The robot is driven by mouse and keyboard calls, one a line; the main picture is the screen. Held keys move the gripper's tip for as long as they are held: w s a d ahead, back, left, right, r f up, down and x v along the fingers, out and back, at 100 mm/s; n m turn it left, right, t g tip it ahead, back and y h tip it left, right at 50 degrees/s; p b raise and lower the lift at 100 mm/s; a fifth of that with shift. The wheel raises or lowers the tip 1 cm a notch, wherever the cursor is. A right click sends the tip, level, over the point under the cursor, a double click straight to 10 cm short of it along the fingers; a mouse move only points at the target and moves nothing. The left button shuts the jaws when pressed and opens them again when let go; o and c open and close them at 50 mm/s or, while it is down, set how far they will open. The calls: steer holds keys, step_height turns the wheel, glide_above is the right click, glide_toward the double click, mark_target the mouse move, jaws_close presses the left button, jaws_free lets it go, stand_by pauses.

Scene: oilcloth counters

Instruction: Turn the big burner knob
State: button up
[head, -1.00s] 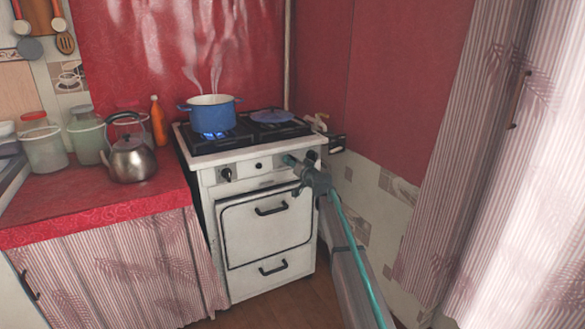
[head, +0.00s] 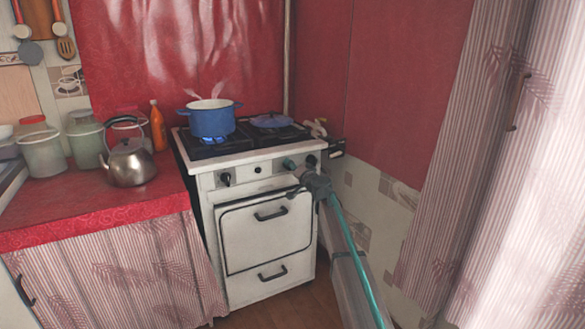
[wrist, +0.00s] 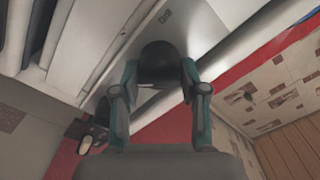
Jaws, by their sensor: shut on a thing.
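The big burner knob (wrist: 160,60) is a dark rounded knob on the white front panel of the stove. In the wrist view it sits between the two teal fingers of my gripper (wrist: 159,76), which is shut on it. In the head view my gripper (head: 299,165) is at the right end of the stove's knob panel. There the fingers and wrist partly cover the held knob, and its pointing direction cannot be read. The white stove (head: 262,232) has another dark knob (head: 226,179) at the left and a small dark one (head: 258,169) in the middle.
A blue pot (head: 212,122) steams over a lit blue flame on the left burner. A blue lid-like disc (head: 271,121) lies on the right burner. A steel kettle (head: 129,165) stands on the red counter (head: 60,215). A wall and curtain (head: 470,170) bound the right side.

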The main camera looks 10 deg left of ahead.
steer(key=o, duration=1.1)
steer(key=shift+s, duration=0.1)
steer(key=v, duration=1.2)
